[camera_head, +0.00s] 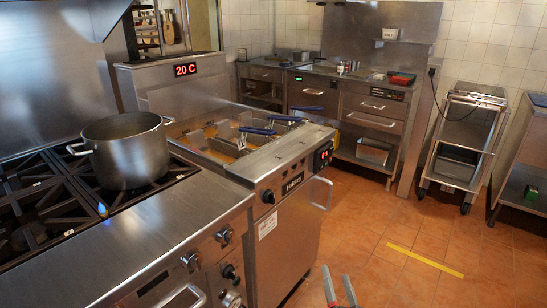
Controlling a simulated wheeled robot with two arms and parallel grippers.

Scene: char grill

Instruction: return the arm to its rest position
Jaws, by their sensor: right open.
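My right gripper (339,290) shows at the bottom edge of the head view, in front of the fryer and over the tiled floor. Only the finger ends show; the rest of the right arm is below the frame. My left gripper and left arm are not in the picture.
A stove (150,230) with a large steel pot (124,150) stands at left. A fryer (300,180) with blue-handled baskets adjoins it. Steel counters (350,105) line the back. A wheeled cart (465,140) stands at right.

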